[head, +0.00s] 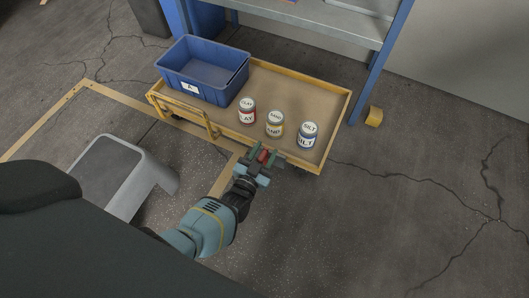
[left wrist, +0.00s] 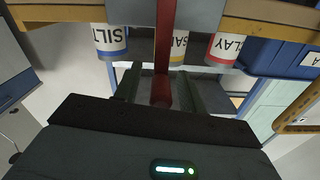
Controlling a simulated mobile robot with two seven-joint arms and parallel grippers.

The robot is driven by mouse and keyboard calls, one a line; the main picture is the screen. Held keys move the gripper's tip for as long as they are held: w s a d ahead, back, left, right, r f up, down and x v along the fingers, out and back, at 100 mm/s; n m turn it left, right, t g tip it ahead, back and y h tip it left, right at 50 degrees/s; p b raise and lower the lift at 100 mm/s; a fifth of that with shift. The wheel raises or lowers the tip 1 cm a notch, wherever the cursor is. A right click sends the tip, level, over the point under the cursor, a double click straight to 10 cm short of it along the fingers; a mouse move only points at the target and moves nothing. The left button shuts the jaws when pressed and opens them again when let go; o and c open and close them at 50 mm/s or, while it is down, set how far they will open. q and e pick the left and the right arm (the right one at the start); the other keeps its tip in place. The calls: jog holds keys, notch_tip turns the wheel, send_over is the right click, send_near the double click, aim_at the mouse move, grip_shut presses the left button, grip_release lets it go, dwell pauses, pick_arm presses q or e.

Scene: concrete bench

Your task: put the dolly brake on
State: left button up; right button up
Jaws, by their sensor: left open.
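The dolly (head: 285,85) is a low platform with a yellow frame and a tan deck. A red brake lever (head: 263,156) is at its near edge, right of the middle. In the left wrist view the red lever (left wrist: 165,50) runs down from the top toward the space between my fingers. My left gripper (head: 259,161) is at the lever, with its jaws open and a finger on each side of the lever. I cannot tell whether either finger touches it. The lever's lower end is partly hidden by the gripper. My right gripper is not in view.
On the dolly stand a blue bin (head: 203,70) at the left and cans labelled CLAY (head: 247,111), SAND (head: 275,124) and SILT (head: 308,135). A blue-legged bench (head: 330,25) stands behind. A yellow block (head: 374,117) is by its leg. Cracked floor is clear at the right.

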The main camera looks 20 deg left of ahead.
pick_arm(q)
jog(key=shift+c, duration=0.3)
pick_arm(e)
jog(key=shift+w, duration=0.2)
pick_arm(q)
jog(key=c, duration=0.5)
grip_shut()
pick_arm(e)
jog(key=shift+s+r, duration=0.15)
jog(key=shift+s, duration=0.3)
